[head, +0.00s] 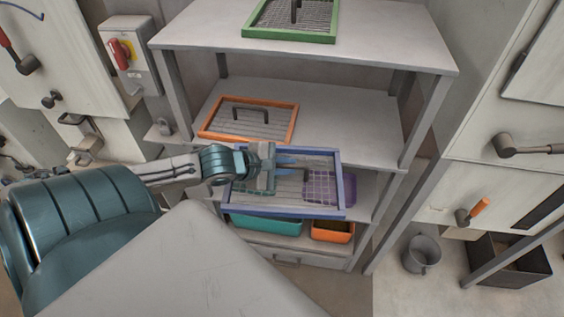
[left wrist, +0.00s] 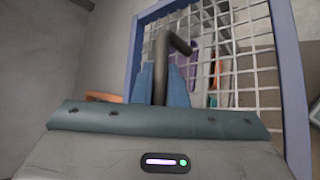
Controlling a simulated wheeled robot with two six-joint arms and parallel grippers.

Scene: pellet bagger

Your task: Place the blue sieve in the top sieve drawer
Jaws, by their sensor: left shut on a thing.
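The blue sieve (head: 338,183) is a blue-framed wire mesh with a dark bent handle. My left gripper (head: 285,160) is shut on its handle and holds it in front of the shelf rack, at about the height of a lower shelf. In the left wrist view the blue sieve (left wrist: 285,70) fills the right half, and its dark handle (left wrist: 160,65) stands between the blue fingers of my left gripper (left wrist: 160,85). No sieve drawer can be made out for certain. My right gripper is not in view.
An orange sieve (head: 205,122) lies on the middle shelf, a green sieve (head: 290,37) on the top shelf (head: 400,50). Teal (head: 265,226) and orange (head: 333,232) bins stand below the blue sieve. A grey cup (head: 422,255) and dark bin (head: 508,262) are at right.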

